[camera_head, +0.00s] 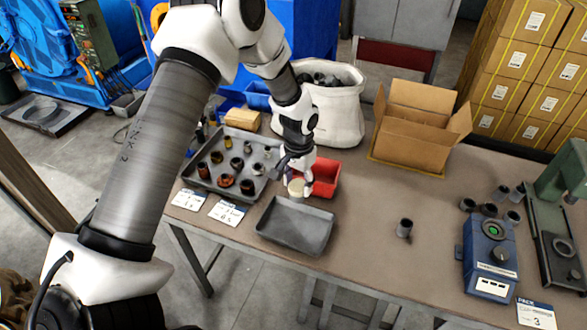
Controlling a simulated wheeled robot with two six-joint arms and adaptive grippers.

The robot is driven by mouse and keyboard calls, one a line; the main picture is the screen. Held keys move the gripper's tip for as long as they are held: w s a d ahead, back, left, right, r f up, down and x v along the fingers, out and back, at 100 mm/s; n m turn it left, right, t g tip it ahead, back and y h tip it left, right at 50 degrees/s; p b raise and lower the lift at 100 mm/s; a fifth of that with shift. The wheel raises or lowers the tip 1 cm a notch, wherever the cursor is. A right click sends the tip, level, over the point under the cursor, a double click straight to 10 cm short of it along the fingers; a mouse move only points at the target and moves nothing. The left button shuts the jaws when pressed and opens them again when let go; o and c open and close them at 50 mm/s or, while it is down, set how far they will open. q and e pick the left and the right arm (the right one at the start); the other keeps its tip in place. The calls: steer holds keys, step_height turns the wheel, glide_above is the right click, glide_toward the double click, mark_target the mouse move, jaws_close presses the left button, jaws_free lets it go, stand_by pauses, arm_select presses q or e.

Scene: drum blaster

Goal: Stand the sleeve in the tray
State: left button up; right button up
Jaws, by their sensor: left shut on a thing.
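My left gripper (298,180) reaches in from the upper left and is shut on a short cream-coloured cylindrical piece (296,189), which looks like the sleeve. The fingers partly cover the piece. It is held just behind the far edge of an empty grey tray (297,226) and in front of a red bin (325,178). Whether the piece touches anything below cannot be told. Another grey tray (205,183) to the left holds several dark, brown and metal cylindrical parts. My right gripper is not in view.
A lone grey cylinder (404,228) stands on the table right of the empty tray. A blue device (490,257), a green press (560,190) and several small cylinders are at the right. An open cardboard box (415,130) and white sack (335,110) stand behind.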

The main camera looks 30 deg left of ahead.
arm_select(q)
steer(key=shift+a, duration=0.65)
steer(key=f+b, duration=0.2)
steer(key=d+f+b, duration=0.1)
steer(key=f+b, duration=0.4)
steer(key=f, duration=0.1)
steer(key=f+b, duration=0.3)
steer(key=f, duration=0.2)
steer(key=shift+a, duration=0.2)
steer(key=shift+f+b, duration=0.3)
steer(key=shift+f, duration=0.05)
steer(key=shift+f+b, duration=0.3)
steer(key=shift+f, duration=0.3)
steer(key=o, duration=1.2)
steer(key=shift+o, duration=0.2)
